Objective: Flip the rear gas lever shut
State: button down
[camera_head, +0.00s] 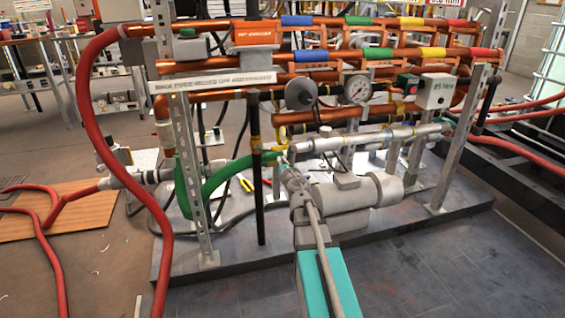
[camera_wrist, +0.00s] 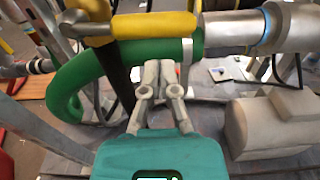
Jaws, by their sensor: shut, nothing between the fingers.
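A yellow lever (camera_wrist: 150,25) lies lengthwise along the green hose (camera_wrist: 120,52) in the wrist view, just past and above my fingertips. Its left end meets a metal fitting (camera_wrist: 85,12). In the head view a small yellow part (camera_head: 268,155) shows by the end of the green hose, close to my gripper. I cannot tell whether this lever is the rear gas one. My gripper (camera_wrist: 160,70) is shut and empty, its fingers together just below the hose and lever. In the head view my gripper (camera_head: 284,162) reaches the joint of green hose and silver pipe; contact is unclear.
A silver pipe (camera_head: 365,136) runs right from the green hose. A grey pump (camera_head: 345,195) sits right of my gripper. A black post (camera_head: 257,185) stands left of it. Copper pipes (camera_head: 330,58) and a gauge (camera_head: 358,89) are above. Red hoses (camera_head: 88,110) curve at left.

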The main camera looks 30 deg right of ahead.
jog(key=shift+w+r+p, duration=0.1)
jog(key=shift+r+p, duration=0.25)
jog(key=shift+r, duration=0.25)
jog(key=shift+r, duration=0.1)
jog(key=shift+w+d+r+p, duration=0.2)
jog(key=shift+r+p, duration=0.35)
jog(key=shift+p, duration=0.2)
jog(key=shift+f, duration=0.2)
